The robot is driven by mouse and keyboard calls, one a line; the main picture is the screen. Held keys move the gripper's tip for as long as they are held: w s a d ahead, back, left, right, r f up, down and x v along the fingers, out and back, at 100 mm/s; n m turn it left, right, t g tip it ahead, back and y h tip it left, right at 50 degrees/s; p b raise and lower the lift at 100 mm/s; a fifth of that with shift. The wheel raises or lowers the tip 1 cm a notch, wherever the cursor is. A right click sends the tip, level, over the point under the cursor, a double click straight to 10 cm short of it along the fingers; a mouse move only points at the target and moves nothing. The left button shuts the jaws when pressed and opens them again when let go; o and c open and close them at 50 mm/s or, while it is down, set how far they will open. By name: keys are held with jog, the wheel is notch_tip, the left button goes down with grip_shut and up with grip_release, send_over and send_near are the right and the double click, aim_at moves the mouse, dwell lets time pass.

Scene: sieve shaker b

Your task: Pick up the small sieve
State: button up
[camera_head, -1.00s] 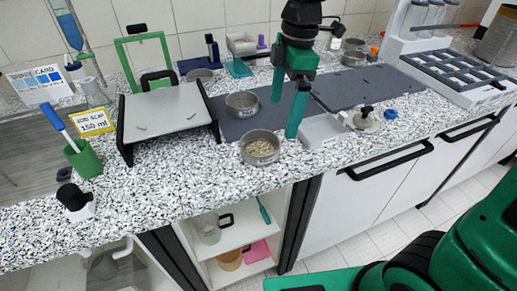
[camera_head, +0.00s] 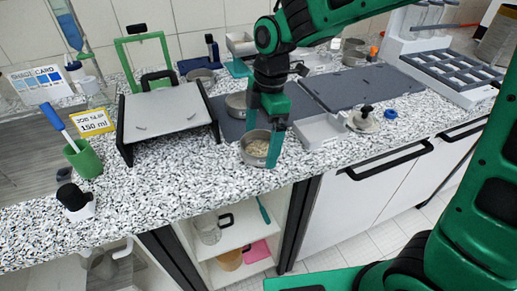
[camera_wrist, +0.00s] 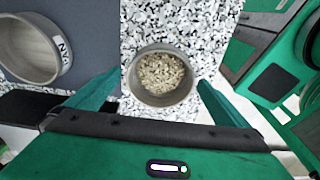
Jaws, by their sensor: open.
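A small round metal sieve (camera_head: 246,153) holding pale grains stands on the speckled counter, in front of the dark mat. In the wrist view the sieve (camera_wrist: 160,98) lies between my fingertips, with its grains in plain sight. My gripper (camera_head: 263,138) is open and points down at the sieve, one green finger on each side. In the wrist view my gripper (camera_wrist: 160,80) shows gaps between both fingers and the rim. In the head view the right finger covers part of the sieve.
A similar metal pan (camera_head: 236,105), lettered on its side, stands on the dark mat (camera_head: 222,126) just behind. A white tray (camera_head: 322,131) and a black-knobbed lid (camera_head: 364,121) are to the right. A grey-topped stand (camera_head: 165,108) is to the left. The counter's front edge is near.

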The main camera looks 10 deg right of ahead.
jog(key=shift+f, duration=0.65)
jog(key=c, duration=1.2)
jog(key=shift+r, duration=0.1)
